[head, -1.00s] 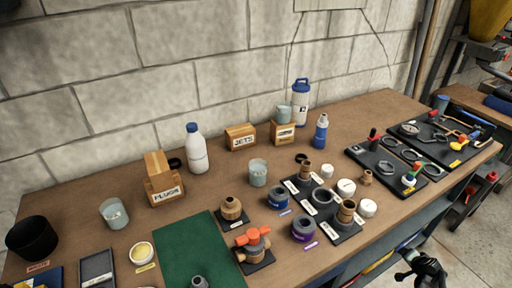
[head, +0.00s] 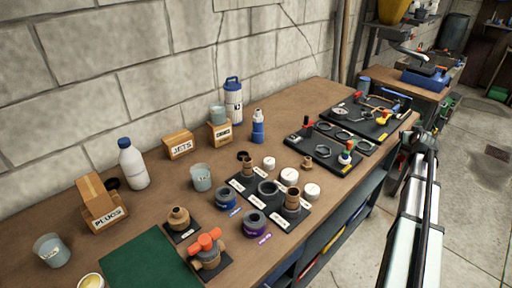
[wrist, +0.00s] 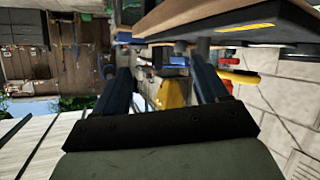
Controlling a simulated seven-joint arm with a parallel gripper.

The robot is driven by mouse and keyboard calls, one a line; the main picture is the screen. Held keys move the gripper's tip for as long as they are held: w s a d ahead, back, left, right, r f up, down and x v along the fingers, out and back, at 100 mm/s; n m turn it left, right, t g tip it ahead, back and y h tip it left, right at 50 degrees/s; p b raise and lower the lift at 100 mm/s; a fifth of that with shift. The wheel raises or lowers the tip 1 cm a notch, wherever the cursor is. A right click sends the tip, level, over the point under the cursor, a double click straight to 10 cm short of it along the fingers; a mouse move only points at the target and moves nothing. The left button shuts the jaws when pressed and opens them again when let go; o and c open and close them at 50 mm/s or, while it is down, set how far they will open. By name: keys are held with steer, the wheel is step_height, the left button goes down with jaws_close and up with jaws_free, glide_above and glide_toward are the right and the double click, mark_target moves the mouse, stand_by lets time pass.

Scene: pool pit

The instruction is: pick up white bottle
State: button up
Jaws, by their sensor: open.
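A white bottle with a blue-grey cap (head: 133,166) stands upright on the workbench at the left, near the wall. A second white bottle with a blue handled lid (head: 233,103) stands upright further back, against the wall. My gripper (wrist: 162,78) is open and empty in the wrist view, its two dark fingers spread apart. In the head view my gripper (head: 421,140) is small and partly unclear, off the bench's right front edge, far from both bottles. Neither bottle shows in the wrist view.
Near the left bottle are a PLUGS box (head: 101,201), a JETS box (head: 178,146) and a clear cup (head: 201,178). A blue bottle (head: 258,128), fittings and black tool trays (head: 323,147) fill the middle and right. Concrete floor (head: 470,220) is open at right.

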steer(key=w+a+r+n, duration=0.25)
steer(key=w+r, duration=0.25)
steer(key=r, duration=0.5)
steer(key=w+a+r+n+y, duration=0.2)
steer(key=w+a+r, duration=0.15)
steer(key=a, duration=0.45)
steer(key=w+a+r+n+g+y, duration=0.1)
steer(key=a+n+g+y, duration=0.15)
steer(key=a, duration=1.65)
steer(key=w+a+r+n+g+y, duration=0.1)
steer(key=a+n+y, duration=0.2)
steer(key=a, duration=1.7)
steer(key=n+g+y, duration=0.2)
steer(key=n+g, duration=0.7)
steer(key=n, duration=0.1)
glide_toward(124, 140)
steer(key=shift+t, duration=0.25)
steer(key=x, duration=1)
steer(key=shift+s+a+f, duration=0.1)
steer(key=shift+s+f, duration=0.15)
steer(key=shift+s, duration=0.05)
